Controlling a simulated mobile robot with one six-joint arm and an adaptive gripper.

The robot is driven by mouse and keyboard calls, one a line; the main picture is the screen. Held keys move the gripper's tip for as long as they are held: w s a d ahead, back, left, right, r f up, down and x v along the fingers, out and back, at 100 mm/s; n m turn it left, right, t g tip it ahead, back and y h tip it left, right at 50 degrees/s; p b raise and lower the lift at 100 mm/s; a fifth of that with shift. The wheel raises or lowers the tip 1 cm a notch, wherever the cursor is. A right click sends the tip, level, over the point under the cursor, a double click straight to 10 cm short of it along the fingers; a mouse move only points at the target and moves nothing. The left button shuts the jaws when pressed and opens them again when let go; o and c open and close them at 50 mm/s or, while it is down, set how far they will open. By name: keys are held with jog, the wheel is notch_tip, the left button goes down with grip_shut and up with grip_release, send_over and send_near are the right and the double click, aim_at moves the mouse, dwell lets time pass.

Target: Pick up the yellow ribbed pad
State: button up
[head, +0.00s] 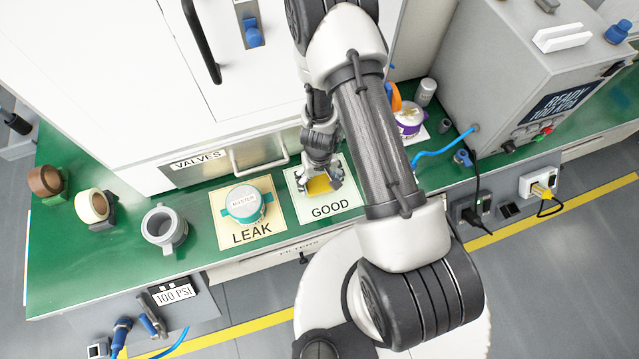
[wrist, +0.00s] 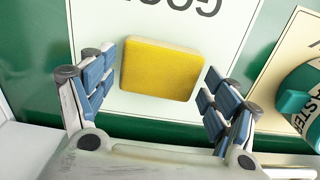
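The yellow pad (wrist: 162,70) is a rounded rectangular block on the white GOOD card (wrist: 240,22). No ribs can be made out on the face I see. In the head view the pad (head: 319,186) shows under my gripper (head: 320,180), on the GOOD card (head: 331,208). In the wrist view my gripper (wrist: 161,72) is open. Its blue-padded fingers stand on either side of the pad, with a gap showing at each side. Nothing is held. The height of the fingertips above the card is hard to tell.
The cream LEAK card (head: 252,236) beside it carries a teal-and-white MASTER part (head: 244,203). A grey ring fitting (head: 164,228) and tape rolls (head: 92,205) stand at the left. A drawer (head: 258,158) lies behind. A grey READY box (head: 530,75) and blue hose (head: 440,150) are right.

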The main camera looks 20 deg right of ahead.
jog(key=c, duration=0.7)
jog(key=shift+r, duration=0.15)
notch_tip(320, 180, up, 28)
jog(key=p, duration=2.8)
jog(key=o, duration=0.6)
jog(key=shift+c, duration=0.2)
jog(key=c, duration=0.7)
